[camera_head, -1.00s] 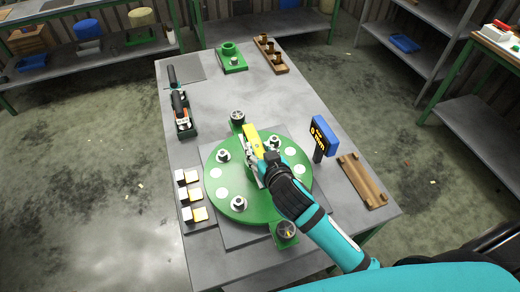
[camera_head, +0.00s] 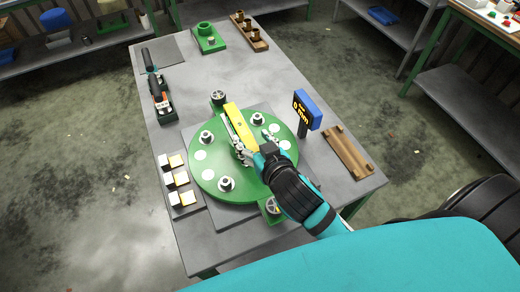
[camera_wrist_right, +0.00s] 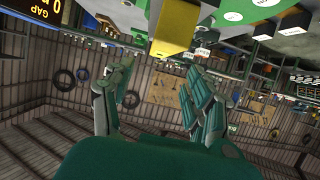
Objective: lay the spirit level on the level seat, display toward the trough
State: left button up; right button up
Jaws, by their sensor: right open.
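The yellow spirit level (camera_head: 240,122) lies across the upper middle of the round green plate (camera_head: 207,178), slanting from upper left to lower right. I cannot tell its exact contact with the seat, and its display does not show clearly. My right gripper (camera_head: 256,142) is open, with its fingers apart near the lower right end of the level. In the right wrist view, the level's yellow end (camera_wrist_right: 172,32) shows beyond the fingertips of the open gripper (camera_wrist_right: 160,85), with nothing between the fingers. My left gripper is not in view.
A blue gap display (camera_head: 308,108) stands right of the plate, close to my right arm. A wooden rack (camera_head: 347,152) lies at the right edge. White-and-yellow blocks (camera_head: 178,178) sit at the left. A green fixture (camera_head: 208,40) stands at the back. The table's far middle is clear.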

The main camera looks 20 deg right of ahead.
jog(key=shift+b+v, duration=0.3)
jog(key=shift+v, duration=1.9)
dwell(0.6)
